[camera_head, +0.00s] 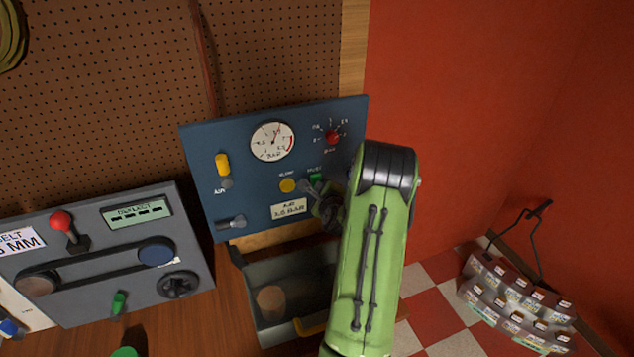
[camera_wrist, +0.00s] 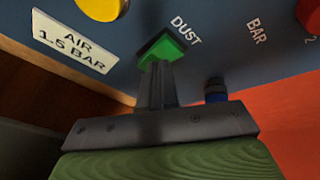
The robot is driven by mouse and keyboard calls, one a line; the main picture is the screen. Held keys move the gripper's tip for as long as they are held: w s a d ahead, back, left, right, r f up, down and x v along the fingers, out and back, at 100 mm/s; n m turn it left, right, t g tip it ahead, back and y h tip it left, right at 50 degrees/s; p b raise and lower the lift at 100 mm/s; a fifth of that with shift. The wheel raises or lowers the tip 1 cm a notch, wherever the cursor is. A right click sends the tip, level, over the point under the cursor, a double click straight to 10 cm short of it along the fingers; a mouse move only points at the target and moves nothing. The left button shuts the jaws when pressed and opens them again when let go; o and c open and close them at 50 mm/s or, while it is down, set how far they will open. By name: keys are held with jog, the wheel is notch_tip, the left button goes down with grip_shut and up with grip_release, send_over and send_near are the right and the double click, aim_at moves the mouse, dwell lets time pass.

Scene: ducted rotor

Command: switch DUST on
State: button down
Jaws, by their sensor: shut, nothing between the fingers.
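The DUST switch is a green square button or rocker (camera_wrist: 163,48) on the blue panel (camera_head: 205,150), beside the printed word DUST. In the head view its green top (camera_head: 315,177) shows just above my gripper. My gripper (camera_wrist: 160,70) is shut and empty, and its fingertips are at the lower edge of the green switch, touching it or very close. In the head view my gripper (camera_head: 322,197) is partly hidden by my green arm. Whether the switch is pressed in cannot be told.
A yellow button (camera_head: 288,186) sits left of DUST, above the AIR 1.5 BAR label (camera_head: 289,208). A gauge (camera_head: 272,141) and red knob (camera_head: 332,137) are higher. A blue fitting (camera_wrist: 215,90) is near my fingers. A grey bin (camera_head: 262,335) stands below.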

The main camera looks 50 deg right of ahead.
jog(key=shift+s+a+f+b, duration=0.25)
jog(key=shift+s+f+b, duration=0.1)
jog(key=shift+s+b, duration=0.1)
jog(key=s+b, duration=0.1)
jog(key=s+a+f+b, duration=0.1)
jog(key=b, duration=0.1)
jog(key=s+a+f+b, duration=0.1)
jog(key=s+b, duration=0.1)
jog(key=shift+a, duration=0.15)
dwell(0.4)
